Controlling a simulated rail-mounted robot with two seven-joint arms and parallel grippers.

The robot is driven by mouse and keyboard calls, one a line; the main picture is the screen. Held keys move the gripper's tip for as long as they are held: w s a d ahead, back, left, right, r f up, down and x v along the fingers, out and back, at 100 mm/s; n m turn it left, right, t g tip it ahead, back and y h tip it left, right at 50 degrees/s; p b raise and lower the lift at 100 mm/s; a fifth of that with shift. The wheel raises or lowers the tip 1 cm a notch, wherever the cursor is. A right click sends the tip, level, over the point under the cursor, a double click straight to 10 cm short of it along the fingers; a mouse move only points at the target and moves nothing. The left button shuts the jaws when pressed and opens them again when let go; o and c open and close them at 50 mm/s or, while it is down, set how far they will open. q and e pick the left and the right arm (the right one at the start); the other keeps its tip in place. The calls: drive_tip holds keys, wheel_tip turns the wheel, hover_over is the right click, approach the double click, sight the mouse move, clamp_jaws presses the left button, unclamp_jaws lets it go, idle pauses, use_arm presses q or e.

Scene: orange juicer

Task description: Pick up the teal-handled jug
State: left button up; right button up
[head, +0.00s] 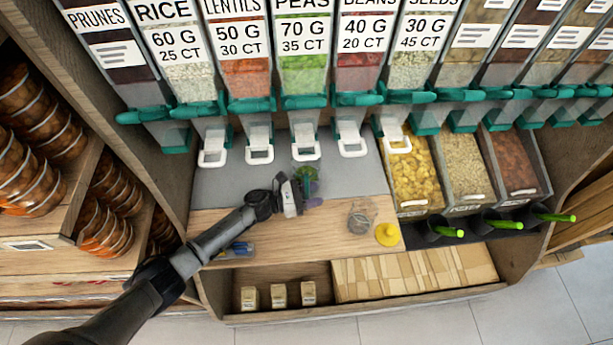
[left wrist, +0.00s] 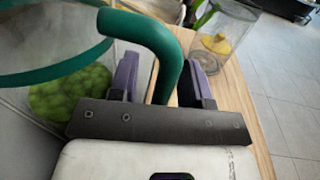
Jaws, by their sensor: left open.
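The teal-handled jug (head: 306,176) stands on the counter below the dispensers, a clear vessel with green contents and a teal rim. In the left wrist view its curved teal handle (left wrist: 165,45) passes between my two purple fingers, and the clear body with green contents (left wrist: 70,95) is at the left. My left gripper (head: 308,193) is at the jug's handle. It is open, with one finger on each side of the handle, and a gap shows beside the right finger. In the head view my gripper hides part of the jug. My right gripper is not in view.
A clear glass container (head: 361,217) and a yellow object (head: 388,234) stand to the right on the wooden counter (head: 335,240). Dispensers with white levers (head: 305,146) hang close above. Open bins (head: 411,180) are at the right. Blue items (head: 237,250) lie at the front left.

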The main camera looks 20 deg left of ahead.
use_arm(q)
clamp_jaws()
idle(0.4)
